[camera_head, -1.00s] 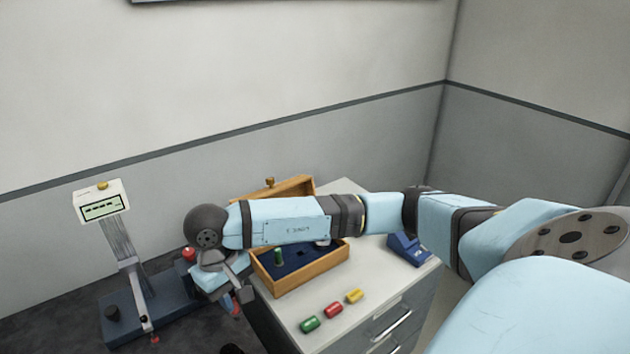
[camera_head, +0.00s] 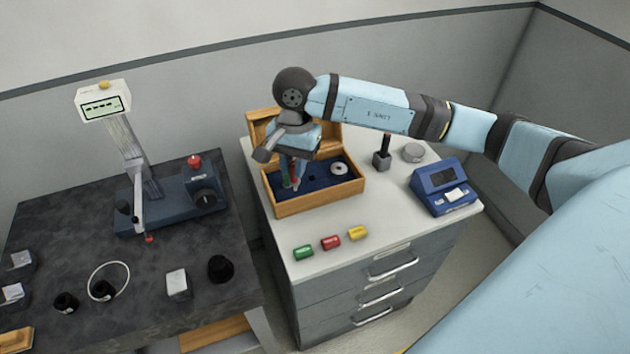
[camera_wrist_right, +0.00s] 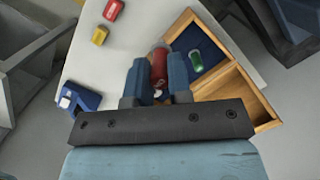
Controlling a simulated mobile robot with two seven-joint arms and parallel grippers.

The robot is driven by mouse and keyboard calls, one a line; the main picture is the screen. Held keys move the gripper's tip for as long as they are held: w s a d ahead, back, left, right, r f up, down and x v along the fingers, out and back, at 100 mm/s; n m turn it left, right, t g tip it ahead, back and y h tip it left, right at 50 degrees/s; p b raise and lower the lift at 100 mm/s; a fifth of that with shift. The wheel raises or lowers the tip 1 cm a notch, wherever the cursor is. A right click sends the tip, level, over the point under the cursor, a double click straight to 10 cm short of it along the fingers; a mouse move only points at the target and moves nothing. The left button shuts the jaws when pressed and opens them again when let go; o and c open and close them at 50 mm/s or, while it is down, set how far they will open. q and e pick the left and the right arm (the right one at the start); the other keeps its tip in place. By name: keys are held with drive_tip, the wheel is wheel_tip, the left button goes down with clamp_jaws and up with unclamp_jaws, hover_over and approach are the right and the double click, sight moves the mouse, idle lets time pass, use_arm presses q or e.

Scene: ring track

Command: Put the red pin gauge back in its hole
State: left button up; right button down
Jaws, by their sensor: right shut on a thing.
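The red pin gauge (camera_wrist_right: 158,62) is between the fingers of my right gripper (camera_wrist_right: 160,82) in the wrist view. The gripper (camera_head: 296,162) is shut on it, above the left part of the open wooden box (camera_head: 318,205) in the head view. The gauge points down; I cannot tell whether its lower end touches the box's blue insert (camera_head: 318,184). A green pin gauge (camera_wrist_right: 197,60) stands in the insert close beside the red one. The red gauge's hole is hidden. My left gripper is not in view.
Green (camera_head: 303,253), red (camera_head: 330,243) and yellow (camera_head: 358,232) tags lie in front of the box on the cabinet top. A blue device (camera_head: 440,187) and a dark post (camera_head: 382,160) stand to the right. A gauge stand (camera_head: 170,205) is on the dark table at left.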

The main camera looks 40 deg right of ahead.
drive_tip(key=w+d+r+n+h, duration=0.1)
drive_tip(key=w+d+r+n, duration=0.1)
drive_tip(key=n, duration=0.9)
drive_tip(key=w+d+r+n+t+h+b, duration=0.1)
drive_tip(key=w+d+r+n, duration=0.2)
drive_tip(key=n, duration=0.9)
drive_tip(key=w+d+r+n+t+h, duration=0.1)
drive_tip(key=w+d+r+n, duration=0.1)
drive_tip(key=n, duration=1)
drive_tip(key=d+r, duration=0.1)
drive_tip(key=d, duration=0.1)
drive_tip(key=shift+w+d, duration=0.4)
drive_tip(key=shift+r, duration=0.1)
wheel_tip(320, 180, down, 19)
drive_tip(key=shift+f+p, duration=0.1)
drive_tip(key=shift+p, duration=0.9)
drive_tip(key=shift+f, duration=0.25)
